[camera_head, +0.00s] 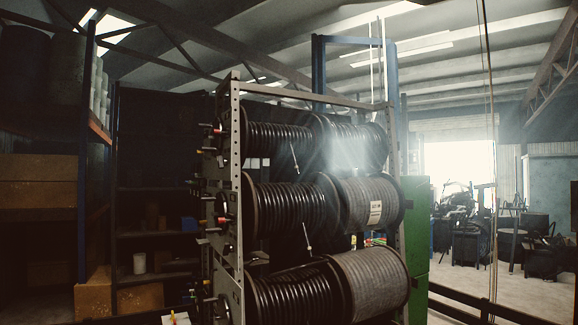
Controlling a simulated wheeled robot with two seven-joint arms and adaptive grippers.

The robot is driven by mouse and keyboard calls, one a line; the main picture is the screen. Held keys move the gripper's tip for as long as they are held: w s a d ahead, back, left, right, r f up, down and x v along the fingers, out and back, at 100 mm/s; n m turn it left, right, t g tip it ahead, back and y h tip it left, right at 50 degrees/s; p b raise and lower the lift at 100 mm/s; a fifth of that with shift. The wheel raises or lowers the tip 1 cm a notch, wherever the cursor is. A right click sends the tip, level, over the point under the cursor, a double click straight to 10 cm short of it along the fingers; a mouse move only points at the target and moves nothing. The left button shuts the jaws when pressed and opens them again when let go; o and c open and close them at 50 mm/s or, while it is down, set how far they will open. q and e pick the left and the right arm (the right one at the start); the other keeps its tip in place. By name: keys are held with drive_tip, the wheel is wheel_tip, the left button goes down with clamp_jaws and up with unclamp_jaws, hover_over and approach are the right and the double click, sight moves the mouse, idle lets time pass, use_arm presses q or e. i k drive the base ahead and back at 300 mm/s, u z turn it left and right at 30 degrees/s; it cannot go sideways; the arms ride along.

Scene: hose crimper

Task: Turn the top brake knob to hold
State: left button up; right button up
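A hose reel rack (235,160) stands in the middle of the head view with three levels of reels. Small knobs and fittings stick out from the left side of its near upright. The topmost, a small knob with a red part (217,131), sits beside the top reel (280,140). I take it for the top brake knob; its setting is too small to read. A similar red-tipped fitting (221,221) sits at the middle level. Neither of my grippers shows in the head view.
Dark shelving with boxes (140,298) and a white container (139,263) stands left of the rack. A green cabinet (416,240) stands behind it on the right. Open floor (535,295) lies at the far right, beyond a dark rail (480,303).

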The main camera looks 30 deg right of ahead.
sight(222, 163)
drive_tip(key=z, duration=0.25)
drive_tip(key=i, duration=0.3)
drive_tip(key=z, duration=0.2)
drive_tip(key=k, duration=0.55)
drive_tip(key=u, duration=0.8)
drive_tip(key=i, duration=1.15)
drive_tip(key=u, duration=0.2)
